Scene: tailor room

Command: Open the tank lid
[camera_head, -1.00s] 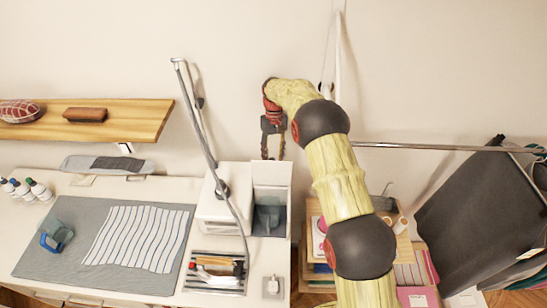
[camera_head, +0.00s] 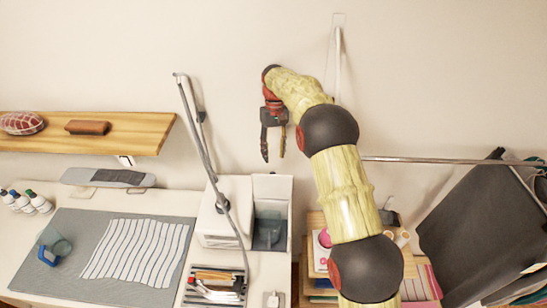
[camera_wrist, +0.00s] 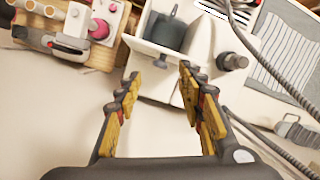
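A white machine (camera_head: 226,200) stands on the worktable, with an open-topped white housing on its right side. A grey translucent tank (camera_head: 268,232) sits inside that housing; it also shows in the wrist view (camera_wrist: 168,32). A white panel (camera_head: 272,186) stands upright at the housing's back edge and looks like the raised lid. My gripper (camera_head: 273,157) hangs above and behind this panel, apart from it in the head view. In the wrist view my gripper (camera_wrist: 159,78) is open, with nothing between its yellow-padded fingers. The panel's hinge is not clearly visible.
A tool tray (camera_head: 214,298) lies in front. A wooden shelf (camera_head: 150,130) is on the wall at left. A metal rail (camera_head: 430,160) and dark cloth (camera_head: 475,230) are at right.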

